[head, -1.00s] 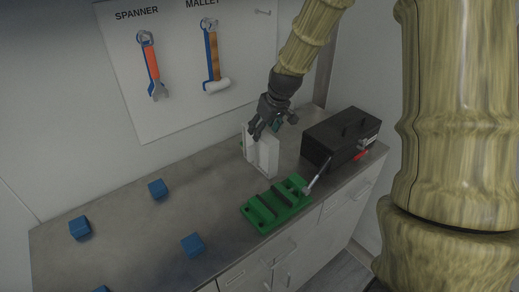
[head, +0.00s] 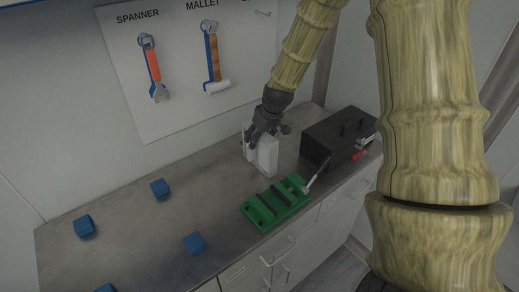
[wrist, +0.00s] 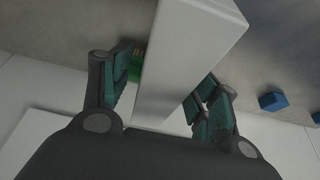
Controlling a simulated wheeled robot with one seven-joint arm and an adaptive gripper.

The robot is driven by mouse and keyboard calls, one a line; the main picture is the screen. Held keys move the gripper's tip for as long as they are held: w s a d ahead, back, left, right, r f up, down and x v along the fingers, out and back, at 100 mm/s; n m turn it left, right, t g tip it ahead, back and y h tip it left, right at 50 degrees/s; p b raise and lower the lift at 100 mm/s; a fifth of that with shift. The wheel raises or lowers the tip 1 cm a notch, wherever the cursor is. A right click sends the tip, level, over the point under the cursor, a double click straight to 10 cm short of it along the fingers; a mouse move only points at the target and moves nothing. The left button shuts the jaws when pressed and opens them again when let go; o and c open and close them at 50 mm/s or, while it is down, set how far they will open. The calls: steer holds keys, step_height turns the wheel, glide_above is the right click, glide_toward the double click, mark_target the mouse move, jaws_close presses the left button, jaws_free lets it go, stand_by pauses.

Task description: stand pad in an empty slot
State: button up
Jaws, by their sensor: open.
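A white upright piece (head: 266,156) stands on the grey worktop, with a thinner white panel to its left. I cannot tell for certain whether it is the pad or part of a slotted holder. My gripper (head: 264,132) is open at its top. In the wrist view, the white piece (wrist: 185,60) passes between the two open fingers of my gripper (wrist: 165,88), with the right finger close to its side. A small green piece with lettering (wrist: 137,66) shows by the left finger, mostly hidden. Any slots are hidden from me.
A green fixture (head: 275,203) with dark bars and a metal lever lies in front of the white piece. A black toolbox (head: 335,138) stands to the right. Several blue blocks (head: 160,187) lie on the left of the worktop. A tool board (head: 185,60) hangs behind.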

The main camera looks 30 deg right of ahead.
steer(key=shift+c, duration=0.4)
jaws_close()
